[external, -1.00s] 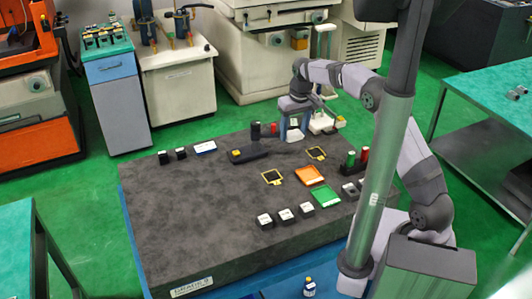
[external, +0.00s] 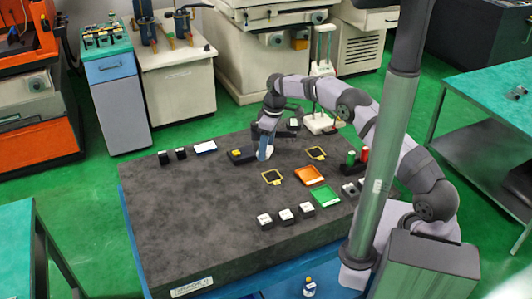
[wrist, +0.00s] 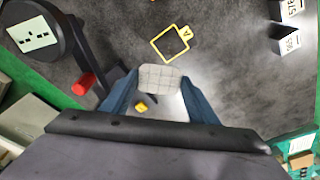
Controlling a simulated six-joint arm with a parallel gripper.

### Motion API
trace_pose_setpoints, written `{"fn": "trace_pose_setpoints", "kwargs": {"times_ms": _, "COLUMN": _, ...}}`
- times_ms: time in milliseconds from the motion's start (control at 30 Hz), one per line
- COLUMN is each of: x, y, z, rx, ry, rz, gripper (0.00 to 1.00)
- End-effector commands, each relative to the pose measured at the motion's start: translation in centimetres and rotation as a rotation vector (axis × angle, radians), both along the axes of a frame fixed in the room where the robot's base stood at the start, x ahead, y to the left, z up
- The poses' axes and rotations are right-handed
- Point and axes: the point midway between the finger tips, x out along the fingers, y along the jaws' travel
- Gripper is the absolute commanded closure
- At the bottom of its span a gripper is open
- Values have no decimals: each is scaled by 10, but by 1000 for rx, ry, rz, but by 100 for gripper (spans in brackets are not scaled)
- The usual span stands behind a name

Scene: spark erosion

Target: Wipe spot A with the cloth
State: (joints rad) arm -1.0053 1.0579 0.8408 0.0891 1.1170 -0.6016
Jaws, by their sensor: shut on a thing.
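My gripper (external: 265,142) hangs over the far middle of the dark slab. In the wrist view its blue fingers (wrist: 160,92) are closed on a pale, grid-patterned cloth (wrist: 160,78). The cloth also shows as a small whitish patch in the external view (external: 266,152). Spot A (wrist: 170,43) is a yellow square outline with an A tag, lying ahead of the cloth and apart from it in the wrist view. The external view has two such yellow outlines, one nearer (external: 272,177) and one farther right (external: 316,153); their letters are too small to read there.
Labelled dark blocks (external: 285,214) stand near the front. A red cylinder (wrist: 83,85) and a dark round-headed thing (wrist: 35,32) are left in the wrist view.

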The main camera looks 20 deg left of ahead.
Motion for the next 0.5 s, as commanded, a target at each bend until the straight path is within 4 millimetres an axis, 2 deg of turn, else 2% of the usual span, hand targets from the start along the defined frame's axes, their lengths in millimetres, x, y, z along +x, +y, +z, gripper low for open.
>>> {"fn": "trace_pose_setpoints", "kwargs": {"times_ms": 267, "x": 0, "y": 0, "z": -7, "rx": 0, "ry": 0, "rz": -1, "gripper": 71}}
{"fn": "trace_pose_setpoints", "kwargs": {"times_ms": 500, "x": 0, "y": 0, "z": -24, "rx": 0, "ry": 0, "rz": -2, "gripper": 71}}
